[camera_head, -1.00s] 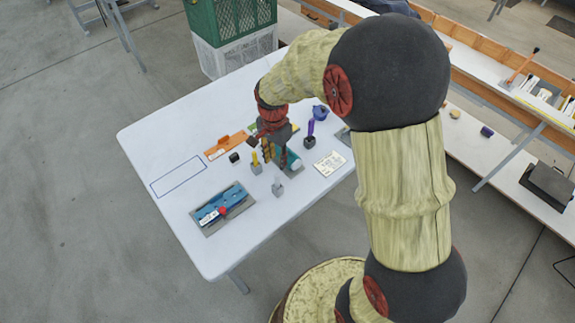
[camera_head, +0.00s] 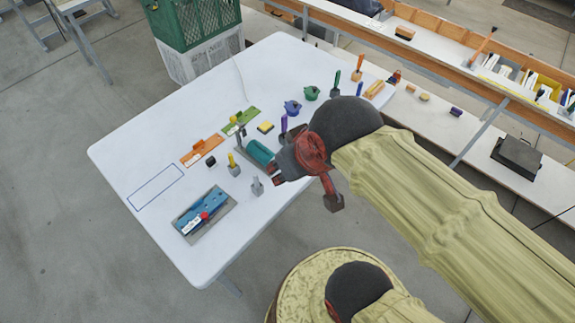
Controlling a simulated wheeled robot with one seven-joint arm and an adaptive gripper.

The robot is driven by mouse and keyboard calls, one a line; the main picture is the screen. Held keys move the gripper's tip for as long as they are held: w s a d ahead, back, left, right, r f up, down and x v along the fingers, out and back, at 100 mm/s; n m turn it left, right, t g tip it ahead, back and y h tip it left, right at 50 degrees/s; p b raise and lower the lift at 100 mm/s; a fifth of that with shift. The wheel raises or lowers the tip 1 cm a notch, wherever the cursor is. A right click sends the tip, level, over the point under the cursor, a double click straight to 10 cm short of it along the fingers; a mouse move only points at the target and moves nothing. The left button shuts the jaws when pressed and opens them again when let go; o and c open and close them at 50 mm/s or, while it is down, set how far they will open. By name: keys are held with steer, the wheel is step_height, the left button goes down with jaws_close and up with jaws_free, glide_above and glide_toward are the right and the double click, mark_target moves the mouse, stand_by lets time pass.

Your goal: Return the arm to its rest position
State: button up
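My gripper (camera_head: 303,188) hangs over the right edge of the white table (camera_head: 135,150), just under the dark wrist joint. Its two fingers look spread apart, with nothing seen between them. My arm reaches in from the right, and its large dark joint hides part of the table. A blue device with a red knob (camera_head: 205,207), probably the eyelet press, lies on a grey plate near the front of the table.
A grey upright piece (camera_head: 257,187) and a yellow-handled tool (camera_head: 234,166) stand left of my gripper. Orange (camera_head: 201,150) and green (camera_head: 241,121) trays lie further back. A green and white crate stack (camera_head: 197,55) stands behind the table. A long shelf bench (camera_head: 430,118) runs along the right.

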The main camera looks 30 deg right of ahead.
step_height(320, 180, down, 4)
steer(key=b, duration=0.4)
steer(key=shift+f, duration=0.2)
stand_by(0.8)
